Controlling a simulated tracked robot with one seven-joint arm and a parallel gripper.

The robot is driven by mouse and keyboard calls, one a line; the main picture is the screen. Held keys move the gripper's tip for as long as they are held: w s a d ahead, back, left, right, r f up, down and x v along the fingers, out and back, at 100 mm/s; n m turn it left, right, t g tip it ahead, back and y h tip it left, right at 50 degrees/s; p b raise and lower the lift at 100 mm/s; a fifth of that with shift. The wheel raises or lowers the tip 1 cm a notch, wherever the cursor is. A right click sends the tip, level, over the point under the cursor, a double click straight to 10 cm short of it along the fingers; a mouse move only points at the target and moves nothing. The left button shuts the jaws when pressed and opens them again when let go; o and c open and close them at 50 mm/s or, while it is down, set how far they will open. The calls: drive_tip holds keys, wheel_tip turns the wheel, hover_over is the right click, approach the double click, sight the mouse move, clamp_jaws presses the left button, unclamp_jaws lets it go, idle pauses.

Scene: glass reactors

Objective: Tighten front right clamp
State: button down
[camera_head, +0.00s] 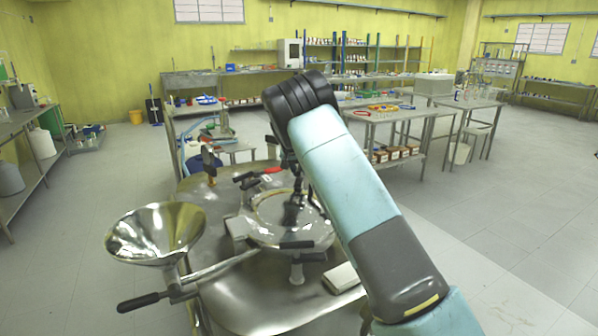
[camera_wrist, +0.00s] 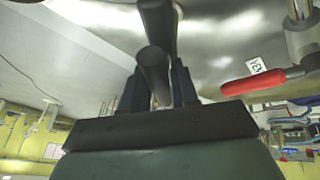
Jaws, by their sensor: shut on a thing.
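The metal reactor lid (camera_head: 262,232) with its clamps is in the middle of the head view. In the wrist view, my gripper (camera_wrist: 158,88) has its two dark fingers on either side of a dark cylindrical handle (camera_wrist: 154,66), shut on it. A second dark bar lies just beyond the handle. I take it for a clamp handle, but which clamp cannot be told. In the head view, my gripper (camera_head: 288,152) hangs below the black wrist, partly hidden by my arm. A clamp with a dark handle (camera_head: 297,245) shows at the lid's near edge.
In the head view, a metal funnel (camera_head: 155,238) with a black-handled valve stands left of the lid. Benches line the back. Open floor lies right.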

drive_tip(key=shift+s+f, duration=0.15)
drive_tip(key=shift+f, duration=0.2)
drive_tip(key=c, duration=1)
unclamp_jaws()
drive_tip(key=shift+o, duration=0.4)
drive_tip(key=shift+a, duration=0.1)
drive_tip(key=shift+a, duration=0.1)
drive_tip(key=shift+s+r, duration=0.1)
drive_tip(key=v, duration=1.3)
drive_tip(key=shift+r, duration=0.5)
drive_tip(key=shift+d, duration=0.2)
